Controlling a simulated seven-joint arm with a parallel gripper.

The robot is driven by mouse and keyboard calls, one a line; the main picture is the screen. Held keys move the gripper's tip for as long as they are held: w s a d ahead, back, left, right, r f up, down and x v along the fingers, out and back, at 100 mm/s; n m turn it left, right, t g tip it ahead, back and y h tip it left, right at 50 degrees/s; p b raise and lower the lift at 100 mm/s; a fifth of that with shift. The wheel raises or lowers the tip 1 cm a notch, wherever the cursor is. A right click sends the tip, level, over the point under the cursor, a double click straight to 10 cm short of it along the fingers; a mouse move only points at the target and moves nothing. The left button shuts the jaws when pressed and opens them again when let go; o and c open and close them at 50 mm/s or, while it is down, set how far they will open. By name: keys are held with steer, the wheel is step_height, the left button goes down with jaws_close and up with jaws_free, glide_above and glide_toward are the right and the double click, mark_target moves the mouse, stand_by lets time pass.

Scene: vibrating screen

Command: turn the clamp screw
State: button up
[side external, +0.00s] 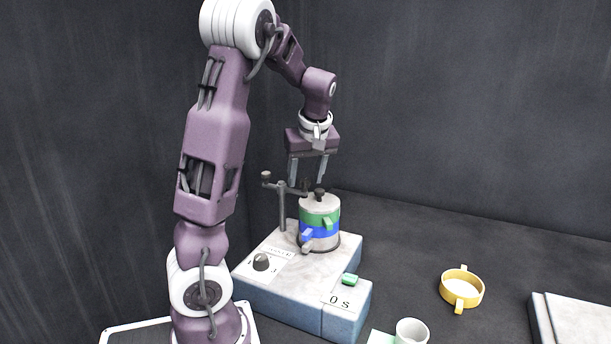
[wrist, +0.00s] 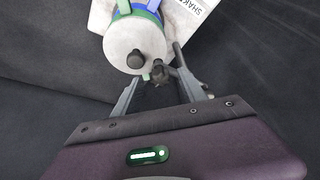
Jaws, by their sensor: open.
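The clamp screw (wrist: 158,72) is a small dark knob just beside the sieve stack's lid in the wrist view. In the side view it is a small dark shape (side external: 306,185) on the clamp arm, above the lid's left edge. My gripper (side external: 307,180) is open and points down, with its fingertips close above and on either side of the screw. In the wrist view my gripper (wrist: 157,82) has the screw between its fingers; contact cannot be told. The clamp arm (side external: 292,189) is fixed to an upright rod (side external: 283,210).
The sieve stack (side external: 319,207), with green and blue rings and a black lid knob (wrist: 136,59), stands on the shaker base (side external: 280,296). The base has a dial (side external: 261,262) and a green button (side external: 350,280). A yellow ring (side external: 477,291) and a white cup (side external: 411,332) are at right.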

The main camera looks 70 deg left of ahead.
steer(key=v, duration=0.7)
steer(key=s+d+f+m+t+h, duration=0.1)
steer(key=s+d+m+t, duration=0.1)
steer(key=d+m, duration=0.4)
steer(key=s+d+f+m+t+h, duration=0.1)
steer(key=s+d+m, duration=0.4)
steer(key=d, duration=0.8)
steer(key=s+d+f+m+t+h, duration=0.1)
steer(key=s+d+m, duration=0.3)
steer(key=d, duration=0.6)
steer(key=m+t+h, duration=0.1)
steer(key=m, duration=0.1)
steer(key=shift+d+f+m+t, duration=0.3)
steer(key=shift+m, duration=0.1)
